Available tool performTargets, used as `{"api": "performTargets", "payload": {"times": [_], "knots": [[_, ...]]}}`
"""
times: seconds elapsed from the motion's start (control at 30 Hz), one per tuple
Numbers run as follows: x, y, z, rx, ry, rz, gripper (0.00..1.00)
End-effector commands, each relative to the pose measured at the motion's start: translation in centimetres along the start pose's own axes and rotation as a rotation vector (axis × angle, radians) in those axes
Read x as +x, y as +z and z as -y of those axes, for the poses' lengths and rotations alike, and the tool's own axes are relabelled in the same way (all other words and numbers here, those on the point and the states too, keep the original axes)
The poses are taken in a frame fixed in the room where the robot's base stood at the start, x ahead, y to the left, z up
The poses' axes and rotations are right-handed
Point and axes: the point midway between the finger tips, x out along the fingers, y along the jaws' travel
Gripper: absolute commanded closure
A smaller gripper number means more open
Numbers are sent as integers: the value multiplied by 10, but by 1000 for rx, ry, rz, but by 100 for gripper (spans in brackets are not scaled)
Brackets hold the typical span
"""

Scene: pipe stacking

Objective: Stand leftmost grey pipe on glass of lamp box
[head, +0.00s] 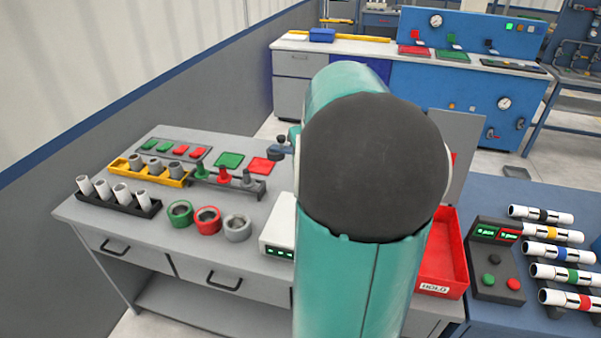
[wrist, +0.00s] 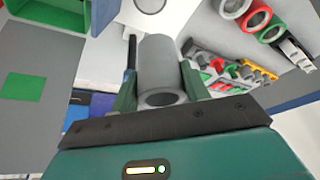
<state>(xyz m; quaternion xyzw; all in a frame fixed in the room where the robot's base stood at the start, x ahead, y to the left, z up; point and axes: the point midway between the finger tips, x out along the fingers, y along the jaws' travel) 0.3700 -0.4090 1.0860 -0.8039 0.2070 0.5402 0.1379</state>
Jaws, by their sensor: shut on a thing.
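My gripper (wrist: 158,62) is shut on a grey pipe (wrist: 161,72), with a green finger on each side in the wrist view. The pipe's open end faces the camera and its far end points toward a white box. That box, apparently the lamp box (wrist: 184,14), has a round grey disc (wrist: 150,4), perhaps its glass, cut by the top edge. I cannot tell whether the pipe touches it. In the head view my arm hides the gripper, the pipe and most of the white box (head: 276,240), whose front shows small green displays.
Left of the box on the grey bench are three rings (head: 208,219), a black rack (head: 118,204) of pale pipes, a yellow rack (head: 149,175) of grey pipes and a dark rack with coloured pegs (head: 224,175). A red tray (head: 443,262) stands right of my arm.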

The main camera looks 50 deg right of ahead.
Motion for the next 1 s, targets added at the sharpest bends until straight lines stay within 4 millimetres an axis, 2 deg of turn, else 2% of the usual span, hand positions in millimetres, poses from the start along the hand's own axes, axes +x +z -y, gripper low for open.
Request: {"api": "performTargets", "payload": {"times": [0.17,0.3,0.5,0.77,1.0], "knots": [[0,3,-4,5,3,0,79],[29,18,-5,8,1,4,79],[58,29,-6,5,2,2,79],[71,33,-6,5,2,1,79],[90,40,-5,5,2,1,79]]}}
